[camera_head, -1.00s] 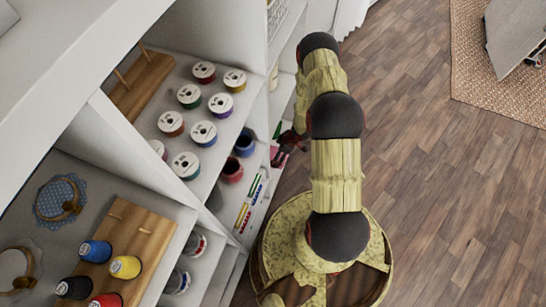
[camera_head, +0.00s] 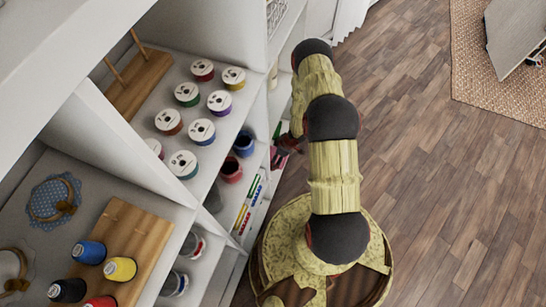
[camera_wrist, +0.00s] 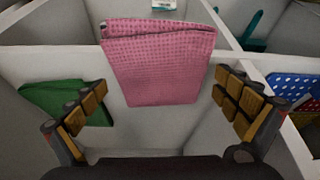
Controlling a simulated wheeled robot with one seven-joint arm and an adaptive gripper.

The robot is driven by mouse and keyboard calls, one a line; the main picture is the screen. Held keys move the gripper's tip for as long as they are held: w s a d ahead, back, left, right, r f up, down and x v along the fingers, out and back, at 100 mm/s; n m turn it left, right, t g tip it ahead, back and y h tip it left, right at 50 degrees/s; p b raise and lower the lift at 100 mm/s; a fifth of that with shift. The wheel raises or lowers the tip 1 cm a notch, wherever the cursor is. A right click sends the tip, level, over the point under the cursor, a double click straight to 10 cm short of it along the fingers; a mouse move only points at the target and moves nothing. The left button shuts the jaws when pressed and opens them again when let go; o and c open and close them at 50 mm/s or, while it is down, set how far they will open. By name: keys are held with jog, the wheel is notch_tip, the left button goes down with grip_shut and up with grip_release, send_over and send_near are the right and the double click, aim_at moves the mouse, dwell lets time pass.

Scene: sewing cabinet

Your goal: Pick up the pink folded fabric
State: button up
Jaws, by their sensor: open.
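The pink folded fabric (camera_wrist: 160,62) hangs over the front wall of a white compartment in the wrist view, its textured front face toward me. My gripper (camera_wrist: 157,108) is open, with one finger low on each side of the fabric and clear space between the fingers and its edges. The lower edge of the fabric reaches down between the fingers. In the head view my gripper (camera_head: 288,143) is small and partly hidden at the shelf front, and a bit of pink shows beside it.
Green fabric (camera_wrist: 62,103) lies at the left, behind the left finger. Blue polka-dot fabric (camera_wrist: 294,86) sits in a compartment at the right. White dividers (camera_wrist: 40,60) surround the fabrics. Thread spools (camera_head: 201,131) stand on a shelf above. Wooden floor is open at the right.

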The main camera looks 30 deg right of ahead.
jog(key=c, duration=0.3)
jog(key=c, duration=0.4)
jog(key=shift+r, duration=0.1)
jog(key=shift+c, duration=0.2)
